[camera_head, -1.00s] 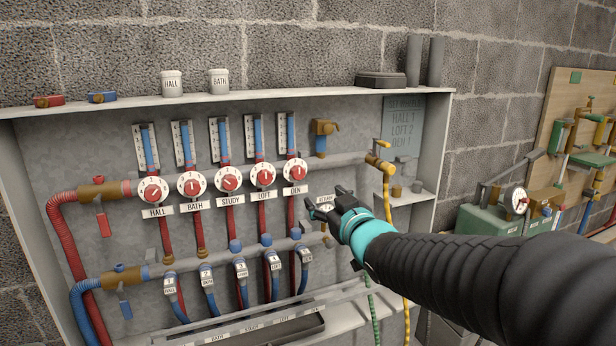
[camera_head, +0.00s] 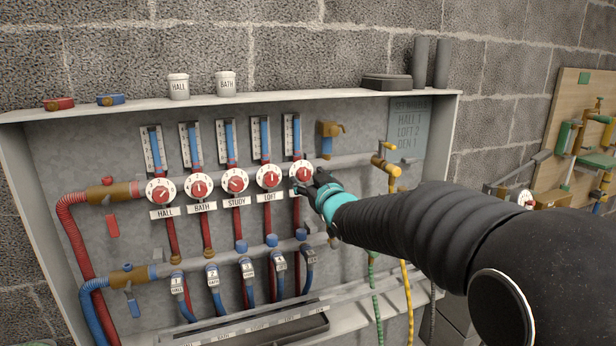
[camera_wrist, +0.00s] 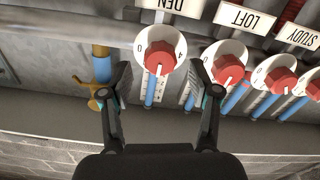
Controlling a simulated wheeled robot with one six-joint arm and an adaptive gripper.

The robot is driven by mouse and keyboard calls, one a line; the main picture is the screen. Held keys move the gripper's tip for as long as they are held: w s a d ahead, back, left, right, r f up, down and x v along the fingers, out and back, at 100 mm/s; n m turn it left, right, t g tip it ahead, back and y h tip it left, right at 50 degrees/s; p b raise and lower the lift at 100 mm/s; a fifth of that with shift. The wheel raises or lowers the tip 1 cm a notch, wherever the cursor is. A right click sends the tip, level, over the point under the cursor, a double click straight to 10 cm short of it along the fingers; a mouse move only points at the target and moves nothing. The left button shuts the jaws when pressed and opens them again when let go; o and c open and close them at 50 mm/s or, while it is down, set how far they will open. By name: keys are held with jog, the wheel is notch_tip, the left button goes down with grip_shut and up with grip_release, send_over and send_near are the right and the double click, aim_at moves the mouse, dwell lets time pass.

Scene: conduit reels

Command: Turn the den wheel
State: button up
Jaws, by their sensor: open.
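The den wheel (camera_head: 303,173) is the rightmost of a row of red knobs on white numbered dials. In the wrist view, which looks upside down, the den wheel (camera_wrist: 160,57) sits under the DEN label (camera_wrist: 172,5), with a white mark on its red knob. My gripper (camera_head: 314,186) is at the lower right edge of the den dial in the head view and covers its label there. In the wrist view my gripper (camera_wrist: 163,84) is open and empty, with the den wheel ahead and between the lines of its fingers. I see no contact.
The loft wheel (camera_head: 268,177) is close on the left, and its dial (camera_wrist: 226,62) lies near one finger in the wrist view. A brass valve (camera_head: 329,129) sits above right; a yellow-handled tap (camera_head: 385,160) is farther right. Pipes run below.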

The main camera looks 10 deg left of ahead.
jog(key=shift+w+a, duration=0.25)
jog(key=shift+w, duration=0.15)
jog(key=c, duration=1.1)
jog(key=shift+c, duration=0.2)
jog(key=shift+m, duration=0.4)
jog(key=m, duration=0.3)
jog(key=shift+d+m, duration=0.1)
jog(key=shift+m, duration=0.2)
jog(key=shift+m+p, duration=0.4)
jog(key=shift+m, duration=1.8)
